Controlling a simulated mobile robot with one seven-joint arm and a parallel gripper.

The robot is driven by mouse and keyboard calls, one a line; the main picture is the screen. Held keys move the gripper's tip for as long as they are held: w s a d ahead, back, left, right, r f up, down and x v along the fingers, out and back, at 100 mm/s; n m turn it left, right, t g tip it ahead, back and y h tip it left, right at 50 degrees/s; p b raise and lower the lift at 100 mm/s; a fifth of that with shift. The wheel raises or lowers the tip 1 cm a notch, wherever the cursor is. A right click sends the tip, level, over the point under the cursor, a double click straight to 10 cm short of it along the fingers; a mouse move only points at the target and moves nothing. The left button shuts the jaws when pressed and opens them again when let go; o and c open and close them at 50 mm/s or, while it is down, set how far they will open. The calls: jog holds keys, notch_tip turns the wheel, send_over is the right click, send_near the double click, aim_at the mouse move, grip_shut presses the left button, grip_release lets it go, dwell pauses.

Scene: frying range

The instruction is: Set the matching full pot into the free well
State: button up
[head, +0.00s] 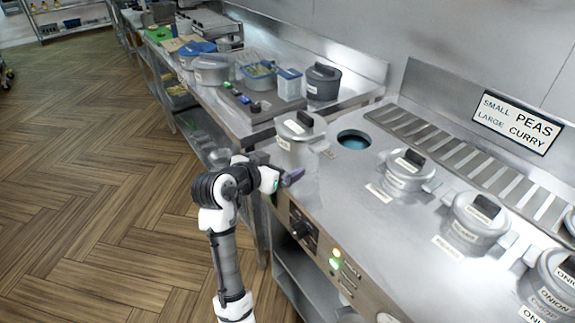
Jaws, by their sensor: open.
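The free well (353,140) is a round opening with a blue-green inside near the left end of the steel range (375,215). A grey lidded pot (297,143) with a dark lid handle and pale labels stands just left of the well. Another grey pot with a dark lid (322,84) stands on the side counter behind it. A lidded pale grey pot (209,72) is farther left on that counter. Pot labels there are too small to read, and lids hide the contents.
A wall sign (517,121) reads "SMALL PEAS, LARGE CURRY". Lidded pots sit along the range, including one right of the well (408,171), a middle one (478,220) and one labelled onion (553,280). The side counter (252,118) is crowded. Wooden floor at left is clear.

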jog(key=shift+v, duration=1.45)
